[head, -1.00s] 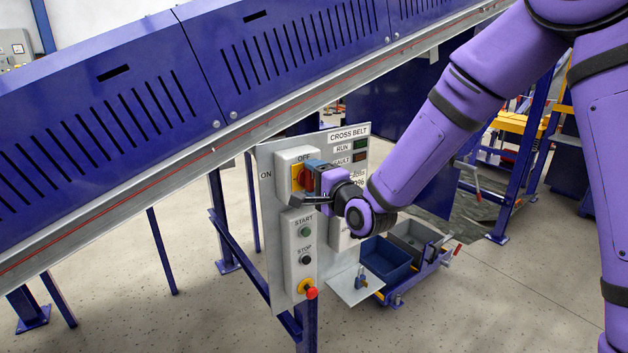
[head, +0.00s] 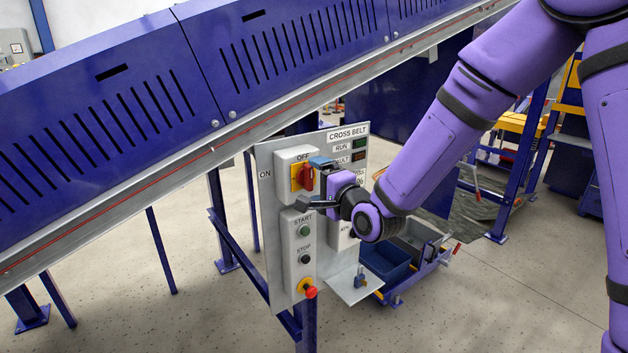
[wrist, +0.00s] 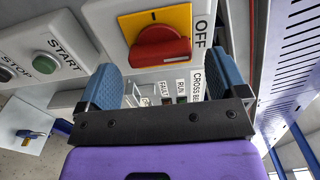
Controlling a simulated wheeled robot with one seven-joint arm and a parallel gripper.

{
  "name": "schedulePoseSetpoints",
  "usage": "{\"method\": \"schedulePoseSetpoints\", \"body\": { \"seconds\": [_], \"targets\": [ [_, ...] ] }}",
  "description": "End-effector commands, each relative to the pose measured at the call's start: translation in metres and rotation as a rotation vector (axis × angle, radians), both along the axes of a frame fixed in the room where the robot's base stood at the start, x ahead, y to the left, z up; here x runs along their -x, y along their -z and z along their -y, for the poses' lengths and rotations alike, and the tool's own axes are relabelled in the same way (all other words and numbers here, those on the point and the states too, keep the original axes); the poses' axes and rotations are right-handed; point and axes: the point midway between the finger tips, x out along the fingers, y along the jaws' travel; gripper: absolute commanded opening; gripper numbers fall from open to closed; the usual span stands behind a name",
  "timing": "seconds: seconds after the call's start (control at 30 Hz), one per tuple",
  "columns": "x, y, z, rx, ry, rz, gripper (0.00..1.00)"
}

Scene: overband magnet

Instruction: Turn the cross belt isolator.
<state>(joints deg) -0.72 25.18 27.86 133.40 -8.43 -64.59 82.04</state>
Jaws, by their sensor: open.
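The cross belt isolator is a red rotary handle (head: 307,178) on a yellow plate, on a light grey box at the panel's upper left. OFF is printed above it and ON to its left.
Below the isolator is a box with a green START button (head: 305,231), a STOP button and a red emergency knob (head: 311,292). A small shelf (head: 355,288) with a blue padlock-like item juts out. The sloping blue conveyor (head: 150,110) passes behind the panel.

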Motion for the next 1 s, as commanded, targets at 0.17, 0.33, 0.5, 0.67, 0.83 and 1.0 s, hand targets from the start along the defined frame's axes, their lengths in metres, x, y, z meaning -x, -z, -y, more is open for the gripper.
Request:
{"method": "schedulePoseSetpoints", "body": {
  "seconds": [0.17, 0.33, 0.5, 0.67, 0.83, 1.0],
  "targets": [
    [0.029, 0.0, 0.02, 0.001, 0.001, 0.001, 0.92],
    [0.053, 0.0, 0.036, 0.0, 0.002, 0.0, 0.92],
    [0.068, 0.0, 0.046, 0.0, 0.001, 0.0, 0.92],
    [0.072, 0.0, 0.05, 0.0, 0.001, 0.0, 0.92],
    [0.072, 0.0, 0.05, -0.001, 0.001, -0.001, 0.92],
    [0.072, -0.001, 0.051, 0.019, 0.004, 0.002, 0.92]
  ]
}}
